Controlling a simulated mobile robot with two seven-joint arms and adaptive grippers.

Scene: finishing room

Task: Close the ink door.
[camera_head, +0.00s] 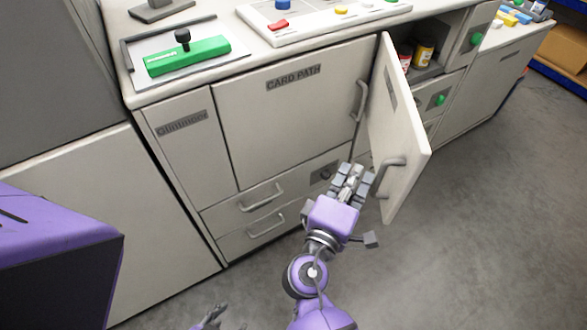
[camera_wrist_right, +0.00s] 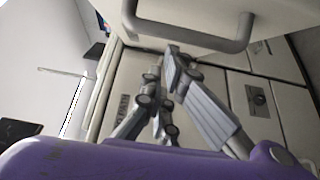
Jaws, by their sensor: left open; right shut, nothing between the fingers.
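The ink door (camera_head: 402,135) stands swung open at the right of the machine in the head view, its label too angled to read. Its grey handle (camera_head: 391,176) is on the face toward the lower right. The opened compartment (camera_head: 428,70) behind it holds small cans. My right gripper (camera_head: 352,172) is shut and empty, just left of the door and in front of the drawers. In the right wrist view, its fingers (camera_wrist_right: 172,75) point toward a grey bar handle (camera_wrist_right: 195,42) close by. My left gripper (camera_head: 213,316) shows only partly at the bottom edge, open and empty.
The CARD PATH door (camera_head: 290,115) is closed left of the ink door, with closed drawers (camera_head: 262,205) below. The worktop carries a green block (camera_head: 188,56) and a white tray (camera_head: 330,22) of coloured pieces. Grey floor (camera_head: 480,200) right of the door is clear.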

